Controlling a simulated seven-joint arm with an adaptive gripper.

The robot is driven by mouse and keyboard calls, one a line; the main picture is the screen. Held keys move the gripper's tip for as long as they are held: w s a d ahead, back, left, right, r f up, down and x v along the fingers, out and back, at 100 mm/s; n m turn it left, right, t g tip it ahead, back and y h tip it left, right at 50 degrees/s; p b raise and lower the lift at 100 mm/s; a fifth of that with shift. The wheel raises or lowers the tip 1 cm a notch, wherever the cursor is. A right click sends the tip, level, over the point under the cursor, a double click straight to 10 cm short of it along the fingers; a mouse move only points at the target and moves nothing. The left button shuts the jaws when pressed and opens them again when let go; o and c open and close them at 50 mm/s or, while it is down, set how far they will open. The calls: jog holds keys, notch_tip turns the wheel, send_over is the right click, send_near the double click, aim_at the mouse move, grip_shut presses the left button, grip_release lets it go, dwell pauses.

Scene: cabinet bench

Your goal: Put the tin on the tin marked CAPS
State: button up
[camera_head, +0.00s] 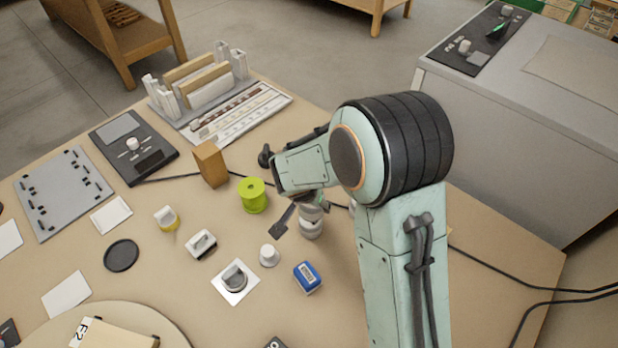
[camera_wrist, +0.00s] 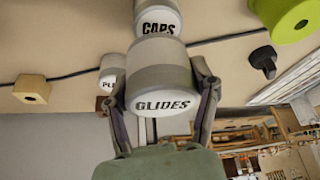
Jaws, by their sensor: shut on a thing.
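My gripper (camera_wrist: 160,100) is shut on a grey and white tin marked GLIDES (camera_wrist: 160,75), with one finger on each side of it. The tin marked CAPS (camera_wrist: 157,18) shows just beyond the held tin in the wrist view, partly hidden by it. In the head view my gripper (camera_head: 305,208) is over a pale tin (camera_head: 311,230) standing on the bench. The held tin appears right above that tin; I cannot tell whether they touch. A third tin, its label starting PL (camera_wrist: 110,73), is partly hidden beside the held tin.
A lime-green spool (camera_head: 253,195) and a wooden block (camera_head: 210,164) stand left of my gripper. A blue device (camera_head: 307,277), a white knob (camera_head: 269,255) and a dial on a white plate (camera_head: 235,282) are in front. A black cable crosses the bench behind the tins.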

aim_at(310, 211)
jog(key=shift+w+f, duration=0.25)
jog(key=shift+f, duration=0.1)
jog(key=shift+w+a+f, duration=0.1)
jog(key=shift+w+f, duration=0.05)
jog(key=shift+f, duration=1.55)
jog(key=o, duration=1.2)
jog(key=shift+f, duration=0.15)
